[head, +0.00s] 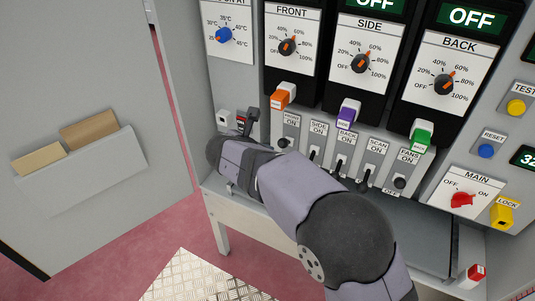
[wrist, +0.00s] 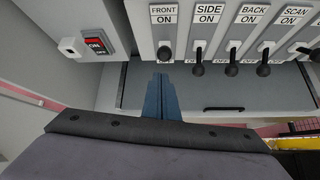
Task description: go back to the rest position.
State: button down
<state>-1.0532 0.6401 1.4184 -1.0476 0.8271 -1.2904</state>
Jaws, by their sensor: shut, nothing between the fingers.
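My gripper (wrist: 162,82) shows in the wrist view as two blue-grey fingers pressed together, with nothing between them. The fingertips point at the panel just under the FRONT ON switch (wrist: 164,53). Whether they touch it I cannot tell. In the head view my arm reaches in from the lower right to the switch row, and the fingers cannot be made out clearly there.
Several black lever switches, among them the SIDE ON switch (wrist: 197,69), line the panel beside the fingers. Orange (head: 279,98), purple (head: 346,112) and green (head: 420,136) tagged parts stick out above. A grey ledge (head: 418,222) lies below.

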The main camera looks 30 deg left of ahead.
dwell(0.6)
jog(key=s+d+f+m+g+h, duration=0.2)
jog(key=s+d+f+m+g, duration=0.5)
jog(key=s+d+f+m, duration=0.8)
jog(key=s+d+r+m+g, duration=0.1)
jog(key=s+d+m+g, duration=0.1)
jog(key=s+d+m, duration=0.3)
jog(key=s+d+m+g+p, duration=0.1)
jog(key=s+d+m, duration=0.1)
jog(key=d+m, duration=0.35)
jog(key=s+d+r+m+g, duration=0.1)
jog(key=s+d+m+g, duration=0.15)
jog(key=d, duration=0.55)
jog(key=w+d+r+m+t, duration=0.1)
jog(key=d+r+m, duration=0.1)
jog(key=d, duration=0.3)
jog(key=w+d+r+m+t+y+p, duration=0.1)
jog(key=w+d+r+m, duration=0.1)
jog(key=d+r+m, duration=0.1)
jog(key=shift+d+m, duration=0.6)
jog(key=shift+d, duration=0.65)
